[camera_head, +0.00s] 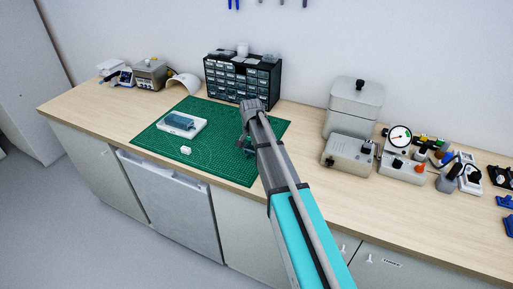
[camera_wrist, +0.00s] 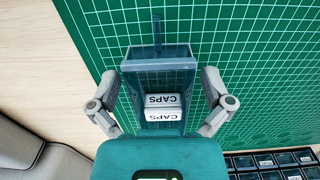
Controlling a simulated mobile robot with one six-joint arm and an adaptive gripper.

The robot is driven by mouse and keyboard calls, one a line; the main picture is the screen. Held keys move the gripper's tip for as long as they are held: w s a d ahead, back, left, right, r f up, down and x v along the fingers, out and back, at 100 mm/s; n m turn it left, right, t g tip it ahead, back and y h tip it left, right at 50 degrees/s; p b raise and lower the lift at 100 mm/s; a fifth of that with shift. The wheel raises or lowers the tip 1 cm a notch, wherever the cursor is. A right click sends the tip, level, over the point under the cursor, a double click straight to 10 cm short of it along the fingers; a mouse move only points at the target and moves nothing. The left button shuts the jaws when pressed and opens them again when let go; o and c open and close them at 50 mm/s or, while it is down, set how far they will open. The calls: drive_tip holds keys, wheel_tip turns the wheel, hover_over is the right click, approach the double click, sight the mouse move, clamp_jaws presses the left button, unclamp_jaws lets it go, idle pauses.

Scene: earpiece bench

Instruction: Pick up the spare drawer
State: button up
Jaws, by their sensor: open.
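The spare drawer is a translucent blue-grey drawer (camera_wrist: 160,65) with two white "CAPS" labels. In the wrist view it lies over the green mat (camera_wrist: 270,60), between my gripper's fingers. My gripper (camera_wrist: 160,82) is open, with one finger on each side of the drawer; gaps show beside it, and I cannot tell whether either finger touches. In the head view my gripper (camera_head: 247,135) is over the right part of the mat, and a little of the drawer (camera_head: 249,149) shows below it, mostly hidden by my arm.
A white tray (camera_head: 196,131) with a translucent blue item and a small white block (camera_head: 186,150) are on the mat's left part. A dark drawer cabinet (camera_head: 230,76) stands behind. Grey boxes (camera_head: 348,152) and a gauge unit (camera_head: 400,166) stand right of my arm.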

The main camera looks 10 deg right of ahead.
idle(0.6)
drive_tip(key=c, duration=1)
drive_tip(key=shift+r, duration=0.15)
drive_tip(key=shift+c, duration=0.2)
wheel_tip(320, 180, up, 3)
drive_tip(key=p, duration=0.3)
drive_tip(key=s+r+p, duration=0.9)
drive_tip(key=s+p, duration=0.1)
drive_tip(key=s, duration=0.4)
drive_tip(key=shift+d+r, duration=0.2)
drive_tip(key=shift+r, duration=0.1)
